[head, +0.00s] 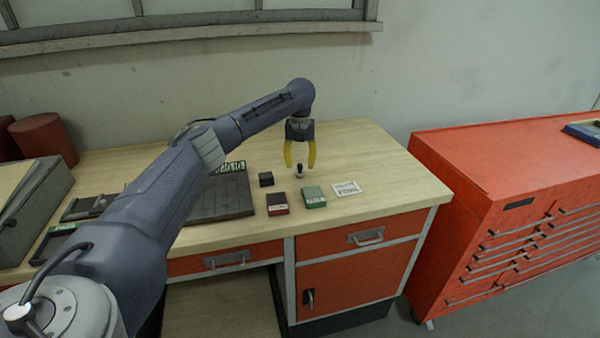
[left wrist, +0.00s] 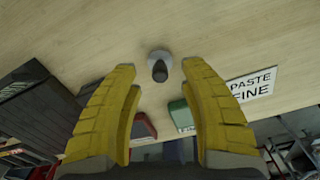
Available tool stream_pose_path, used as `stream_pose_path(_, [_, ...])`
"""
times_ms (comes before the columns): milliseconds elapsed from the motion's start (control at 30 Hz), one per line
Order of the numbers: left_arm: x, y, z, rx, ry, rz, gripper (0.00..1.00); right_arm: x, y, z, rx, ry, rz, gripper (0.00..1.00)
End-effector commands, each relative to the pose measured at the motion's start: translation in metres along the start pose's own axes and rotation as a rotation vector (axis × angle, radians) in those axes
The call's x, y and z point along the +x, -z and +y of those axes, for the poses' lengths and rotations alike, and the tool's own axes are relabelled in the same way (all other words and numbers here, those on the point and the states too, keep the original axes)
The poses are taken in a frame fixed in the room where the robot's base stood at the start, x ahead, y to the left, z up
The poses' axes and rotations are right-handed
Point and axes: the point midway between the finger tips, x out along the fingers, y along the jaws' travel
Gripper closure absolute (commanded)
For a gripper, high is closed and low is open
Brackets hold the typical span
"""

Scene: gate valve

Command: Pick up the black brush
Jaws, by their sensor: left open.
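A small upright object with a dark top and a pale round base, which looks like the black brush (head: 299,169), stands on the wooden bench. In the left wrist view the brush (left wrist: 160,70) shows from above, just past and between the fingertips. My left gripper (head: 300,164) points down over it with its yellow fingers spread. The left wrist view shows the same gripper (left wrist: 159,67) with nothing held between its fingers. Whether the fingertips are level with the brush top is hard to tell. My right gripper is in neither view.
Near the brush lie a small black box (head: 266,179), a red box (head: 277,204), a green box (head: 314,197) and a white label card (head: 347,189). A dark tray (head: 222,204) lies to the left. The bench's right part (head: 395,165) is clear. A red tool cabinet (head: 500,170) stands right.

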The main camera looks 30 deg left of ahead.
Motion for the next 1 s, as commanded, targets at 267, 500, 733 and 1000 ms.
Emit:
stream_pose_path(267, [0.020, 0.000, 0.000, 0.000, 0.001, 0.000, 0.57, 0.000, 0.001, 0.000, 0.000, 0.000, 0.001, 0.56])
stream_pose_path(500, [0.021, 0.000, 0.000, 0.000, 0.001, -0.001, 0.57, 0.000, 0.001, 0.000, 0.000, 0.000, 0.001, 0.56])
stream_pose_path(733, [0.021, 0.000, 0.000, 0.000, 0.001, -0.001, 0.79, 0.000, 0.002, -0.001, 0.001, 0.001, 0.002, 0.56])
stream_pose_path(1000, [0.021, 0.000, 0.000, 0.000, 0.001, -0.001, 1.00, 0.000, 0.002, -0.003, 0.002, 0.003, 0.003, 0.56])
